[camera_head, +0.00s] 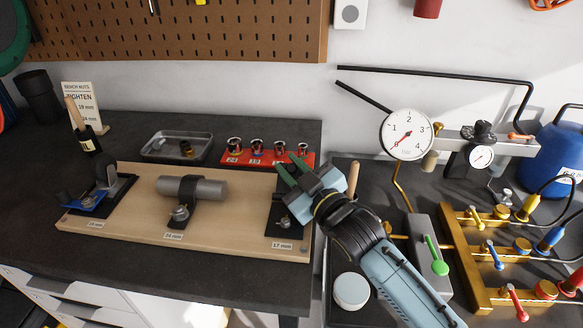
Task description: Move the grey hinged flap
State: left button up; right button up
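A grey flap (122,187) stands tilted on the black plate at the left end of the wooden board, beside a small blue part (86,203). I take it to be the hinged flap; its hinge is too small to make out. My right gripper (288,163) is over the right end of the board, far to the right of the flap. Its two green fingers point up and away and stand apart with nothing visible between them. The gripper partly hides the right black plate (279,223). My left gripper is not in view.
The wooden board (128,238) also carries a grey cylinder (205,188) in a black bracket. Behind it are a metal tray (158,153), a red socket rack (262,158) and a wood-handled brush (76,115). Gauges (406,134) and brass valves (493,255) crowd the right.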

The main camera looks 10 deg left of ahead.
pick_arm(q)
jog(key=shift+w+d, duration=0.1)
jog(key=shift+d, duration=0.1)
pick_arm(e)
jog(key=o, duration=0.4)
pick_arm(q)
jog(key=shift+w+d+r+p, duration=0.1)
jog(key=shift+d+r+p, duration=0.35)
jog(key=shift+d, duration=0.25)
pick_arm(e)
jog(key=r+v, duration=0.1)
jog(key=v, duration=1.2)
jog(key=shift+s+f, duration=0.15)
jog(key=shift+f, duration=0.3)
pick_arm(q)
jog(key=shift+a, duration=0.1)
pick_arm(e)
jog(key=shift+d, duration=0.1)
